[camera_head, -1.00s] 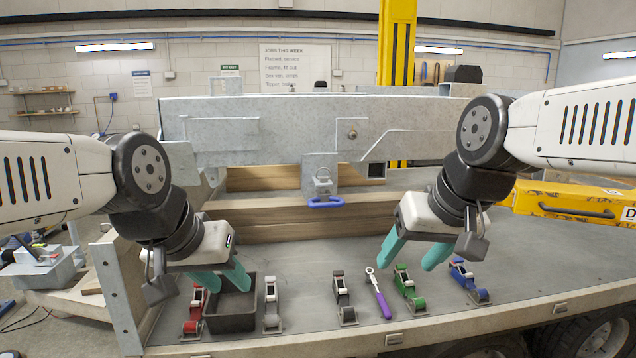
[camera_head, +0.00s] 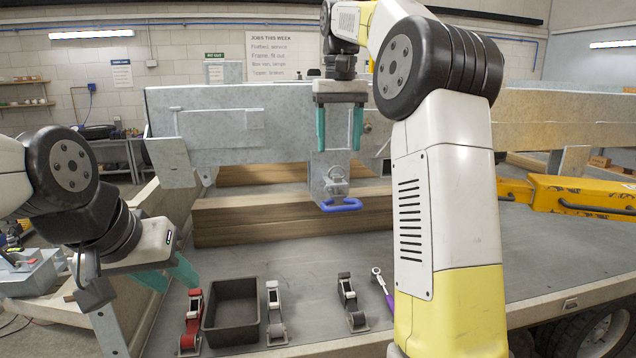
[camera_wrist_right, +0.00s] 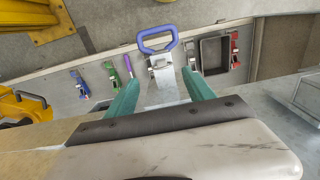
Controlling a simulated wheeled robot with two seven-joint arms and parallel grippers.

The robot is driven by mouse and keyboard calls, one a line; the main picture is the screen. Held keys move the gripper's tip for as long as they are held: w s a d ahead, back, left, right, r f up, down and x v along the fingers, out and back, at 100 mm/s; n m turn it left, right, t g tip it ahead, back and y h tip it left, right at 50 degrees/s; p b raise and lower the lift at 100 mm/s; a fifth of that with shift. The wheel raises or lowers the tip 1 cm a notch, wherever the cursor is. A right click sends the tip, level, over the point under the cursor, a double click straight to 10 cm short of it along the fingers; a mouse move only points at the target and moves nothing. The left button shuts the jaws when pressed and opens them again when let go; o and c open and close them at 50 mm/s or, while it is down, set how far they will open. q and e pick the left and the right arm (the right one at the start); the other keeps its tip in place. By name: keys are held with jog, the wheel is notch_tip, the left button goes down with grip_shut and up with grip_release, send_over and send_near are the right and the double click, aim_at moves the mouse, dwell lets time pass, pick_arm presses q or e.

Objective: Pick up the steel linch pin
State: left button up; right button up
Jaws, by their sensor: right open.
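The steel linch pin (camera_head: 336,178), with a ring, shows small against the galvanized bracket (camera_head: 318,170) on the trailer beam, just above a blue handle (camera_head: 340,205). In the right wrist view the linch pin (camera_wrist_right: 158,63) is small and hard to make out beside the blue handle (camera_wrist_right: 157,40). My right gripper (camera_head: 339,147) points down just above the pin. Its teal fingers are spread and empty, one on each side of the bracket in the right wrist view (camera_wrist_right: 160,82). My left gripper (camera_head: 172,283) is open and empty over the deck at the left.
A black tray (camera_head: 232,338) stands on the deck between a red ratchet buckle (camera_head: 190,320) and a grey one (camera_head: 276,315). A dark buckle (camera_head: 351,305) and a purple-handled ratchet (camera_head: 385,288) lie further right. The steel beam (camera_head: 200,138) is behind the bracket.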

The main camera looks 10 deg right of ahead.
jog(key=shift+s+a+f, duration=0.1)
jog(key=shift+a+f, duration=0.05)
jog(key=shift+f, duration=1.5)
jog(key=shift+s+a+f, duration=0.1)
jog(key=shift+f, duration=1.55)
grip_shut()
